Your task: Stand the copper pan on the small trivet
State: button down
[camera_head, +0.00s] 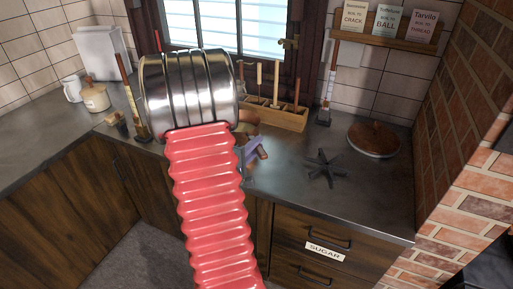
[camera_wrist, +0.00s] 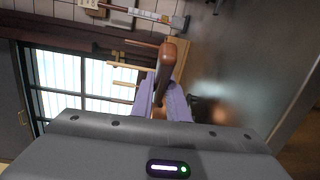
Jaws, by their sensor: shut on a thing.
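My gripper (camera_head: 253,152) has lilac fingers, mostly hidden behind my arm in the head view. In the wrist view the fingers (camera_wrist: 163,103) are shut on the brown handle (camera_wrist: 168,54) of what seems to be the copper pan. A copper-brown part of the pan (camera_head: 248,117) shows just right of my metal wrist; a dark part also shows beside the fingers in the wrist view (camera_wrist: 205,110). Most of the pan is hidden. The small trivet (camera_head: 325,168), dark and star-shaped, lies bare on the counter, right of my gripper and apart from it.
A round brown lid-like thing (camera_head: 373,140) lies behind and right of the trivet. A wooden rack (camera_head: 276,118) with upright sticks stands by the window. A bottle-like utensil (camera_head: 325,112) stands right of it. A brick wall (camera_head: 470,110) bounds the right side. Counter around the trivet is clear.

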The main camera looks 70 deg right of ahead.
jog(key=shift+f, duration=0.65)
jog(key=c, duration=1.7)
grip_release()
jog(key=shift+f, duration=0.1)
jog(key=v, duration=0.7)
jog(key=shift+a, duration=0.25)
jog(key=shift+w, duration=0.1)
